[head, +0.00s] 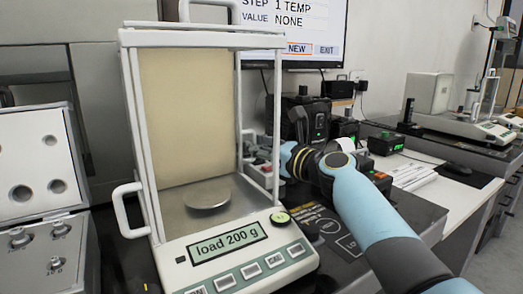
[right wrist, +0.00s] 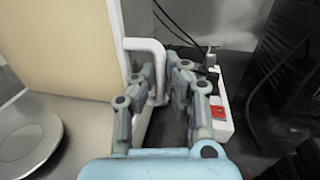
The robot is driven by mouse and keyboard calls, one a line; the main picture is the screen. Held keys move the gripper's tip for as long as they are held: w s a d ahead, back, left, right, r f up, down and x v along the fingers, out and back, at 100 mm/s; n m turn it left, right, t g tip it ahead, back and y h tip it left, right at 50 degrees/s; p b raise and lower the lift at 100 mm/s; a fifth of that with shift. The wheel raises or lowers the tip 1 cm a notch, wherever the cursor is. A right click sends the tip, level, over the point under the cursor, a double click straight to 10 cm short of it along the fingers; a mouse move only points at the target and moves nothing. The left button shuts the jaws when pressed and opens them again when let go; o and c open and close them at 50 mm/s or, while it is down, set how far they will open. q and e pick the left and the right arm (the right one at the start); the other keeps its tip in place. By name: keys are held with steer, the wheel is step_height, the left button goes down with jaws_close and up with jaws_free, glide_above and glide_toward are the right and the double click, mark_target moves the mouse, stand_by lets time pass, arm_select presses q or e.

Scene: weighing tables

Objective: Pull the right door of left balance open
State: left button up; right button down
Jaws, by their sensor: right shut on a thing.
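The left balance (head: 240,250) stands in the middle of the head view, with a clear draft shield in white framing and a round pan (head: 207,197) inside. Its display reads "load 200 g". In the right wrist view the right door's white handle (right wrist: 148,45) stands out from a white upright edge. My right gripper (right wrist: 165,72) is shut on this handle, with one finger on either side of it. In the head view its fingers are mostly hidden at the shield's right side. How far the door stands open is unclear. My left gripper is not in view.
A white handle (head: 121,210) stands out on the shield's left side. An open case of weights (head: 45,215) is at the left. Black devices (head: 305,118) stand behind my right wrist. A white block with a red switch (right wrist: 219,115) is close to the gripper. Another balance (head: 465,125) is far right.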

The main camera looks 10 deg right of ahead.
steer(key=c, duration=1.7)
jaws_free()
steer(key=shift+o, duration=0.2)
steer(key=v, duration=1.2)
steer(key=shift+s+f, duration=0.1)
